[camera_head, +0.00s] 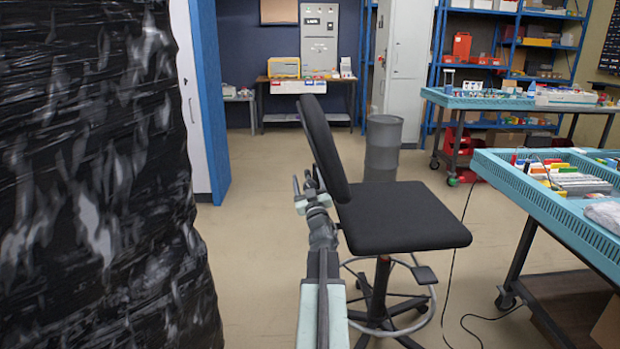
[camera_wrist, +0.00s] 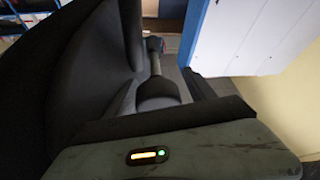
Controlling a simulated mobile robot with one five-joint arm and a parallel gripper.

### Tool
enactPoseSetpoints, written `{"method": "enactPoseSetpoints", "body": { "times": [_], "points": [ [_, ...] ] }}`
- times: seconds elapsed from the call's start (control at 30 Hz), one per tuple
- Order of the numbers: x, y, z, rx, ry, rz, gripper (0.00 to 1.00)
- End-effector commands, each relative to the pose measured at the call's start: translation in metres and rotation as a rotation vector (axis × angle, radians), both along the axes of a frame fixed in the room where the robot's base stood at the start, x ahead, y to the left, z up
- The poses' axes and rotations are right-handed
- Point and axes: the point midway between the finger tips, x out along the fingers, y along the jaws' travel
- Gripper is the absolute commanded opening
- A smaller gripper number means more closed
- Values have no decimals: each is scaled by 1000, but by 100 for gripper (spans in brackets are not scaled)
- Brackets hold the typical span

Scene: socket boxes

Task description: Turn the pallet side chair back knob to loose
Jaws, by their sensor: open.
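The black office chair stands in mid-floor in the head view, with its upright back (camera_head: 325,150) edge-on and its seat (camera_head: 405,218) to the right. My gripper (camera_head: 306,184) is open, just left of the lower part of the chair back. In the wrist view the dark chair back (camera_wrist: 95,65) fills the left side. A dark, rounded knob-like part (camera_wrist: 158,90) with a thin stem shows in the middle, near the dark jaws; I cannot tell whether they touch it. The knob and its setting cannot be made out in the head view.
A tall pallet load in black wrap (camera_head: 95,190) stands close on the left. A blue-edged workbench (camera_head: 560,215) is at right, with a cable on the floor beside it. A grey bin (camera_head: 383,148) stands behind the chair. The floor between pallet and chair is open.

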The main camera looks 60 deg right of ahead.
Motion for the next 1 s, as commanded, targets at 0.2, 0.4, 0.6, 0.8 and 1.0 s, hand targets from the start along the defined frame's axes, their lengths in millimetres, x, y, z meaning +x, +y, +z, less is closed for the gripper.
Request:
{"method": "enactPoseSetpoints", "body": {
  "times": [0.2, 0.4, 0.6, 0.8, 1.0],
  "points": [
    [-12, 12, -9, -1, 0, -1, 64],
    [-37, 40, -25, 0, 0, -1, 64],
    [-50, 53, -30, -1, 1, 0, 64],
    [-49, 52, -29, 0, 0, 1, 64],
    [-35, 53, -36, 51, 10, -7, 64]
  ]
}}
